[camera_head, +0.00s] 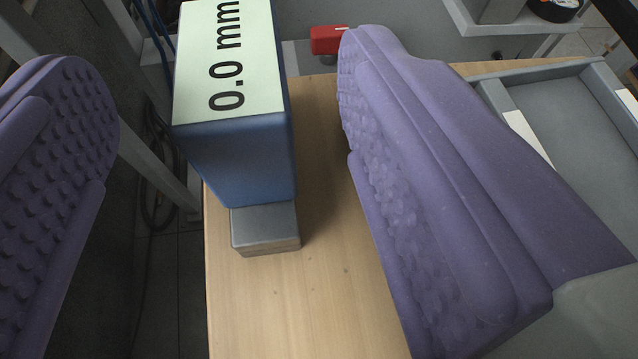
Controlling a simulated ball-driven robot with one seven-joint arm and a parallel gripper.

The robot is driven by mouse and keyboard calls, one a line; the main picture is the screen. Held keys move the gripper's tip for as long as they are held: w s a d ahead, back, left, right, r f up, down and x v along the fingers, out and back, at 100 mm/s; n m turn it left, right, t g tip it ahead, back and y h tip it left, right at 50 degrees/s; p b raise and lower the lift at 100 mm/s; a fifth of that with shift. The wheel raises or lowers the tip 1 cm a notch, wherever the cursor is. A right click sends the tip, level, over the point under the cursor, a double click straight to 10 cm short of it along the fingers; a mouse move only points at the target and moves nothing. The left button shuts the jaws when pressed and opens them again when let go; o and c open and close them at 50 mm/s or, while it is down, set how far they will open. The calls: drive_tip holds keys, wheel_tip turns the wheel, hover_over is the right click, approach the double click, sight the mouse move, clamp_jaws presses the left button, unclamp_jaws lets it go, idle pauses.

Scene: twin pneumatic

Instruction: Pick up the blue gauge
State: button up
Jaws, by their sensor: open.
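The blue gauge (235,158) is a blue box with a pale green display face reading "0.0 mm". It stands on a small grey metal block (265,229) at the left edge of a wooden table. My gripper (225,150) is open, with its two purple textured fingers on either side of the gauge. The left finger is out past the table edge, and the right finger is over the wood. Gaps show between the gauge and both fingers in this view. The top of the gauge is cut off by the picture edge.
The wooden table (290,310) is bare in front of the gauge. A red part (328,39) is behind it at the back. A grey tray (590,120) lies at right, partly behind my right finger. Cables (157,165) hang beyond the left table edge.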

sight(236, 53)
drive_tip(key=shift+s+f, duration=0.2)
drive_tip(key=shift+s, duration=0.45)
drive_tip(key=shift+d+f, duration=0.1)
drive_tip(key=shift+f, duration=0.05)
drive_tip(key=b+x, duration=0.1)
drive_tip(key=x, duration=0.6)
drive_tip(key=shift+w+b, duration=0.3)
drive_tip(key=shift+w, duration=0.05)
clamp_jaws()
